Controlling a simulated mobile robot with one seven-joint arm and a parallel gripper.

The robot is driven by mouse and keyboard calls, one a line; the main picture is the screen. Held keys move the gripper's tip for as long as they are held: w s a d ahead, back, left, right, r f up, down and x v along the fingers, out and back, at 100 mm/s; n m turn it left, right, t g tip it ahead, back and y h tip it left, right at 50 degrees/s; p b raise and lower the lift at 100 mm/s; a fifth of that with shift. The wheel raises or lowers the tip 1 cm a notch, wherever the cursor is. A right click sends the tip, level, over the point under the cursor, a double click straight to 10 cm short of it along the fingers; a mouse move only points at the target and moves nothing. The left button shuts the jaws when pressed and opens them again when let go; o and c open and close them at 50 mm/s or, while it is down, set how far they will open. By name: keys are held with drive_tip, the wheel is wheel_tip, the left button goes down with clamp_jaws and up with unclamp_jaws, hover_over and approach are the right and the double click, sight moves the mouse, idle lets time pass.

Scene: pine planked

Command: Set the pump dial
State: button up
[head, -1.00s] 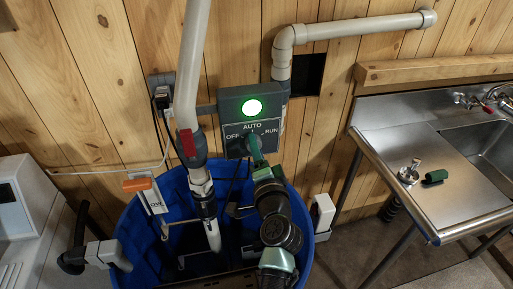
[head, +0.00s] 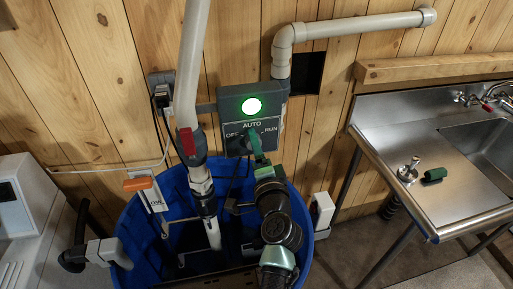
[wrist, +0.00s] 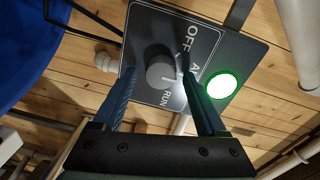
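The pump dial is a grey round knob (wrist: 160,72) on a dark control panel (wrist: 222,46) marked OFF, AUTO and RUN. In the head view the panel (head: 233,131) is on the plank wall, and my gripper hides most of the knob. My gripper (head: 252,137) is in front of the panel's lower part. In the wrist view my gripper (wrist: 160,92) is open, with its two blue-green fingers apart on either side of the knob and a visible gap to it. I cannot tell exactly which mark the knob points to.
A green lamp (head: 252,106) is lit on the panel. A blue tub (head: 135,235) stands below, with a pale vertical pipe (head: 190,70) and red-handled valve left of the panel. A steel sink counter (head: 400,130) is at the right.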

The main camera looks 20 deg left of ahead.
idle(0.3)
drive_tip(key=b+v, duration=0.2)
drive_tip(key=v, duration=1.1)
drive_tip(key=w+d+r+n+t+h, duration=0.1)
drive_tip(key=d+r+n+t, duration=0.15)
drive_tip(key=r, duration=0.95)
drive_tip(key=w+d+r+n+t+h, duration=0.15)
drive_tip(key=r+n+t, duration=0.25)
drive_tip(key=r, duration=0.8)
drive_tip(key=s+d+r+n+t+h, duration=0.1)
drive_tip(key=s+d+r+t+h, duration=0.2)
drive_tip(key=s+r, duration=0.3)
drive_tip(key=s+d+r+n+t+h, duration=0.1)
drive_tip(key=s+d+r+t+h, duration=0.2)
drive_tip(key=r, duration=1.1)
drive_tip(key=s+d+h, duration=0.1)
drive_tip(key=s, duration=0.2)
drive_tip(key=shift+s+d+r+n, duration=0.2)
drive_tip(key=shift+s+r+n, duration=0.1)
drive_tip(key=shift+s+n, duration=0.1)
